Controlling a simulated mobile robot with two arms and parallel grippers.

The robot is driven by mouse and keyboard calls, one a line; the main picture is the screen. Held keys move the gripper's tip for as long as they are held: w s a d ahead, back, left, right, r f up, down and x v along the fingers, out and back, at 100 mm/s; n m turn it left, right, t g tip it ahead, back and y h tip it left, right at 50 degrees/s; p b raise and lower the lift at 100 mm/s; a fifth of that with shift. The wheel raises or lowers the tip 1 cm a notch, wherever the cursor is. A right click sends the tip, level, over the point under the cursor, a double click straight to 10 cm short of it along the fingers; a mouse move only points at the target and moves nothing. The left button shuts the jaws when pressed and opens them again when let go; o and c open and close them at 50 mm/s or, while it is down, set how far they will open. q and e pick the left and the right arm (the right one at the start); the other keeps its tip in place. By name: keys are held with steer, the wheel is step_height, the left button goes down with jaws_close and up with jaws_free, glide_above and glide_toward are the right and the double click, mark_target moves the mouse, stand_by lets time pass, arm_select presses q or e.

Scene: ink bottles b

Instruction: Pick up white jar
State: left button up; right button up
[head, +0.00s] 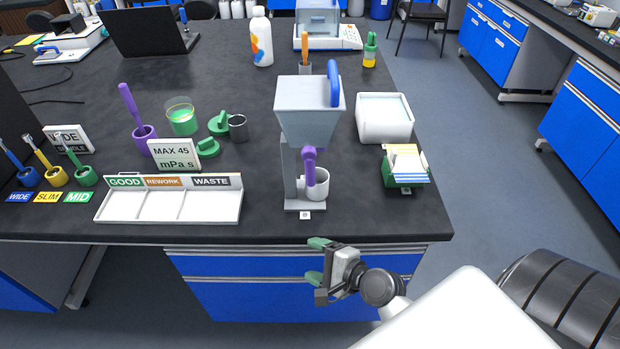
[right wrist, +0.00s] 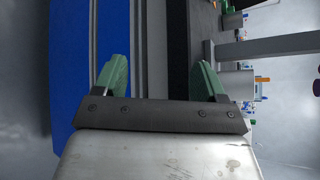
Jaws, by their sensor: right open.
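A white jar (head: 317,186) stands upright on the base of a grey hopper dispenser (head: 309,112), below its purple spout (head: 309,165). The spout and its handle partly cover the jar's left side. My right gripper (head: 316,260) is open and empty in front of the table's front edge, nearer to me than the jar and apart from it. In the right wrist view its two green fingers (right wrist: 160,80) are spread with nothing between them. I cannot make out the jar surely in that view. My left gripper is not in view.
A sorting tray (head: 160,212) marked GOOD, REWORK and WASTE lies left of the dispenser. A green card box (head: 405,184) and a white bin (head: 384,118) stand to its right. The black table (head: 250,225) is bare along its front edge. A MAX 45 sign (head: 173,154) stands behind the tray.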

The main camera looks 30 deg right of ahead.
step_height(320, 180, up, 4)
steer(key=w+d+m+t+h, duration=0.1)
steer(key=w+d+m+t, duration=0.15)
steer(key=m, duration=0.35)
steer(key=m+t+h, duration=0.3)
steer(key=m+h, duration=0.1)
steer(key=m, duration=0.6)
glide_toward(324, 189)
steer(key=shift+w+a+r, duration=0.1)
steer(key=shift+w, duration=0.5)
steer(key=w+p, duration=0.1)
steer(key=w, duration=0.3)
steer(key=shift+w, duration=0.4)
steer(key=w, duration=0.6)
steer(key=shift+p, duration=0.35)
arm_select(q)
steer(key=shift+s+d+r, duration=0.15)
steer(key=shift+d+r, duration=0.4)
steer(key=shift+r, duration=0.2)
arm_select(e)
steer(key=shift+s, duration=0.1)
steer(key=c, duration=0.7)
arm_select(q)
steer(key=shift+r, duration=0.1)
arm_select(e)
steer(key=shift+r, duration=0.1)
